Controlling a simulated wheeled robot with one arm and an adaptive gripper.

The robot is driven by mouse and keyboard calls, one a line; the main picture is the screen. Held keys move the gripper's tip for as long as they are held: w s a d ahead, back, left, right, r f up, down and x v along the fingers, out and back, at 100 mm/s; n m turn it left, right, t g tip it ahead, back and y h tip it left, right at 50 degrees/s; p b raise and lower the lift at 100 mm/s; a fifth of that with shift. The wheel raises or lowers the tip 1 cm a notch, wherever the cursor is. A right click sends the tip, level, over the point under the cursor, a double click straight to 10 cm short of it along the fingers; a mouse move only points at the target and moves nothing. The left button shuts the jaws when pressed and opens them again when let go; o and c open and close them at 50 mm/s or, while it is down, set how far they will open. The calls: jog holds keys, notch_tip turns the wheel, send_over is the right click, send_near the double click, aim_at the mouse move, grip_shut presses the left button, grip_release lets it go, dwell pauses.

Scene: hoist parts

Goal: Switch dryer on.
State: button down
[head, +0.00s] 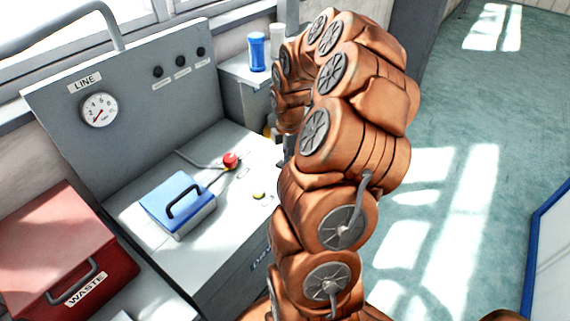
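A grey console (150,85) stands on the left, with a gauge and a "LINE" label on its upright panel. Three dark knobs (180,62) sit in a row at the panel's upper right. On its flat top are a red knob (230,160) on a grey lever and a small yellow button (259,195). A label on the front face is mostly hidden by my arm, so I cannot tell which part is the dryer. My gripper (288,148) barely shows as a dark piece behind my copper arm, right of the red knob. Its fingers are hidden.
A blue box with a dark handle (178,203) sits on the console top. A red "WASTE" bin (68,255) stands at the lower left. A blue cup (257,52) stands on a ledge behind. The green floor (440,185) at right is clear.

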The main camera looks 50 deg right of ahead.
jog(key=shift+f, duration=0.35)
jog(key=shift+r, duration=0.15)
jog(key=shift+r+p, duration=0.95)
jog(key=shift+r, duration=2.45)
